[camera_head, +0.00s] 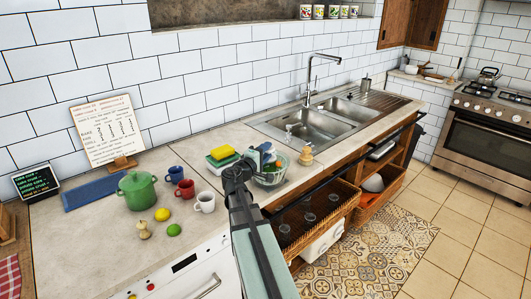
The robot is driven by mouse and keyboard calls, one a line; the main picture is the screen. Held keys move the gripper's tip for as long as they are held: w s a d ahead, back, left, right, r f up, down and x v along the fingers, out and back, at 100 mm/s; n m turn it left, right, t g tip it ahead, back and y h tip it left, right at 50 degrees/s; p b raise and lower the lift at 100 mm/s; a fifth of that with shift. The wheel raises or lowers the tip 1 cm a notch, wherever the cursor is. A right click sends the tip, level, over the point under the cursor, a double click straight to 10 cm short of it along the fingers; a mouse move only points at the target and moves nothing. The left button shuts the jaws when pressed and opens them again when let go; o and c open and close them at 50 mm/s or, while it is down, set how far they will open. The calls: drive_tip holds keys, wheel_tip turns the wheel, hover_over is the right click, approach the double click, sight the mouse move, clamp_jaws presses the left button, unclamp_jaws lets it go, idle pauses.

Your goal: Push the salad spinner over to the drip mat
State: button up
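A clear bowl with green in it, which looks like the salad spinner (271,178), stands on the counter left of the sink. My gripper (248,166) is at its left side, close to or touching it; I cannot tell which. The arm and gripper hide part of the bowl's left side, and the finger opening is too small to make out. A flat blue mat, which looks like the drip mat (95,192), lies at the far left of the counter by the wall, well apart from the bowl.
Between bowl and mat are a green pot (138,191), a blue mug (175,174), a red mug (185,189), a white mug (205,202), a lemon (162,214) and a lime (174,230).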

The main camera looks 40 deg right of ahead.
drive_tip(key=shift+o, duration=0.3)
drive_tip(key=shift+a, duration=0.1)
drive_tip(key=v, duration=1.3)
drive_tip(key=shift+s+a, duration=0.15)
drive_tip(key=shift+a, duration=0.15)
